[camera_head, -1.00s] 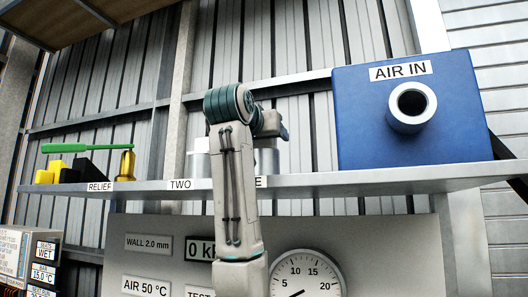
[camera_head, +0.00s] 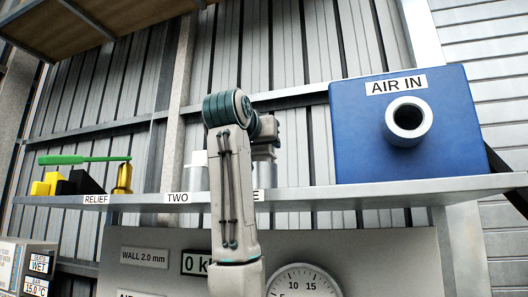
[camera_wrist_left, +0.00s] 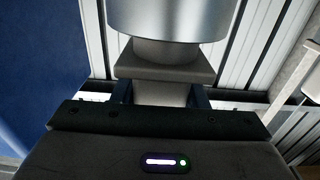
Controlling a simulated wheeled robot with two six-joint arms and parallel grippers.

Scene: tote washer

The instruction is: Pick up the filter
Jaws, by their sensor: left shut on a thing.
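In the head view my left gripper (camera_head: 265,151) is over the shelf behind my own arm, pointing down at a silver cylinder, the likely filter (camera_head: 266,175). The arm hides part of it, and its label is partly covered. In the left wrist view the filter (camera_wrist_left: 160,20) is a broad silver cylinder with a narrower neck and a grey square plate. My left gripper (camera_wrist_left: 163,96) is shut on the grey post at the plate, one finger on each side. I cannot tell whether the filter touches the shelf. My right gripper is not in view.
The shelf (camera_head: 330,199) carries a blue AIR IN box (camera_head: 360,140) to the right. To the left stand a pale cylinder (camera_head: 198,178), a brass part (camera_head: 123,178) and a green-handled valve (camera_head: 85,159). A panel with a dial (camera_head: 300,284) is below.

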